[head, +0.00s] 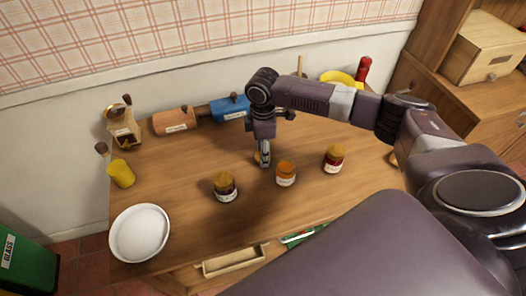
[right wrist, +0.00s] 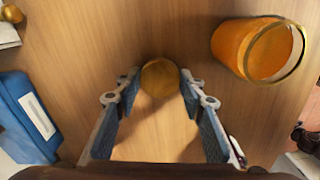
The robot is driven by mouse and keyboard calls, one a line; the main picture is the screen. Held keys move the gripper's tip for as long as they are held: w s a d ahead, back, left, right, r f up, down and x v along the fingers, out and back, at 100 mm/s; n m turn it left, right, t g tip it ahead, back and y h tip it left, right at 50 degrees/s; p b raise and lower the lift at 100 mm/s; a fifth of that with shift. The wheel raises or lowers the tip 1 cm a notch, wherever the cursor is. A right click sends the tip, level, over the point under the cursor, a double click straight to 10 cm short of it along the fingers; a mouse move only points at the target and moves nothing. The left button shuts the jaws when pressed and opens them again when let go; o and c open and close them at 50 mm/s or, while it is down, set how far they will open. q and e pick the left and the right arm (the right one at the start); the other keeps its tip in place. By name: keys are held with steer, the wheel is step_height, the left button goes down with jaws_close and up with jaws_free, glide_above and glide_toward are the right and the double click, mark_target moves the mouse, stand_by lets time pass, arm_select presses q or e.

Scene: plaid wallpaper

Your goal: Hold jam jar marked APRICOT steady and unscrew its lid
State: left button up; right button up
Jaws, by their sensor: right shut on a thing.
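A jam jar with orange contents (head: 286,175) stands upright on the table, the middle one of three; its label is too small to read. In the right wrist view the jar (right wrist: 250,48) shows an open mouth with no lid on it. My right gripper (head: 264,163) points down just left of this jar. Its fingertips (right wrist: 160,80) are shut on a round golden lid (right wrist: 160,77), apart from the jar. The lid (head: 257,157) is low over the table; I cannot tell if it touches. My left gripper is not in view.
A dark jam jar (head: 225,188) and a red one (head: 333,160), both lidded, stand on either side.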

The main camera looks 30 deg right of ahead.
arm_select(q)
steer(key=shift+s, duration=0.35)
arm_select(e)
steer(key=shift+f, duration=0.15)
steer(key=o, duration=1.3)
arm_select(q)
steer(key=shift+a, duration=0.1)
